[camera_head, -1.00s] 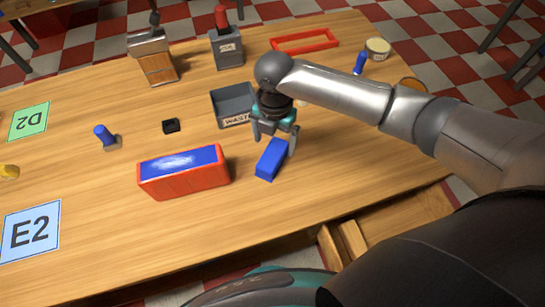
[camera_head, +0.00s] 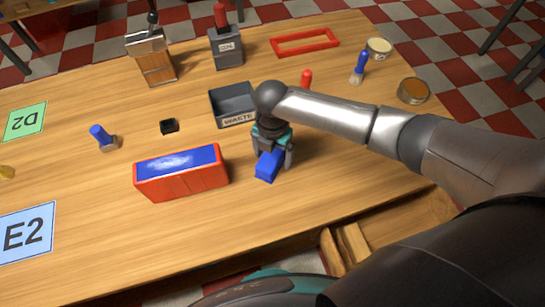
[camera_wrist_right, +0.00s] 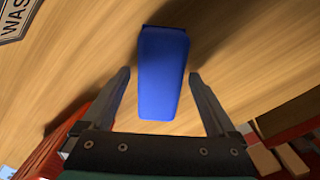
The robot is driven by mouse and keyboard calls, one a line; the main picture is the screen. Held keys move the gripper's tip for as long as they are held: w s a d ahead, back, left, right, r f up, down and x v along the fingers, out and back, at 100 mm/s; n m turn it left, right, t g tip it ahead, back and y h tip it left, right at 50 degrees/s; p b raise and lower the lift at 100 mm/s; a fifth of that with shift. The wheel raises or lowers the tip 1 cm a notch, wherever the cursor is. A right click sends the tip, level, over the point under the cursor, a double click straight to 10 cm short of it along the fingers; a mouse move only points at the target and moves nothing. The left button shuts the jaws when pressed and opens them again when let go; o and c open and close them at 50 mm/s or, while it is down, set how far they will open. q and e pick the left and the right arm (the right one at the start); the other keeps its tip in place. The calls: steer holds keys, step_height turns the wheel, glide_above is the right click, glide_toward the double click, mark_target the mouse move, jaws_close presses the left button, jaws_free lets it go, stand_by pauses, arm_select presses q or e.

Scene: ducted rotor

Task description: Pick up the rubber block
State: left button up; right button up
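The blue block (camera_head: 268,168), which I take as the rubber block, lies on the wooden table just right of a red box with a blue top. My right gripper (camera_head: 272,158) is down over the block and hides its far part in the head view. In the right wrist view the block (camera_wrist_right: 163,72) lies between the two spread fingers (camera_wrist_right: 159,73). A gap shows on the left side and a narrow one on the right; neither finger visibly touches it. My left gripper is not in view.
The red box (camera_head: 182,181) stands close left of the right gripper. A grey waste bin (camera_head: 232,112) stands just behind it. A brush (camera_head: 359,68) and round tins (camera_head: 413,91) are at the right. An open drawer (camera_head: 375,240) is at the front edge.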

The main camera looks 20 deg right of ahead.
mark_target(273, 154)
jaws_close()
stand_by(0.6)
steer(key=shift+r, duration=0.1)
step_height(273, 154, up, 20)
steer(key=p, duration=0.4)
steer(key=shift+c, duration=2.4)
jaws_free()
steer(key=c, duration=0.7)
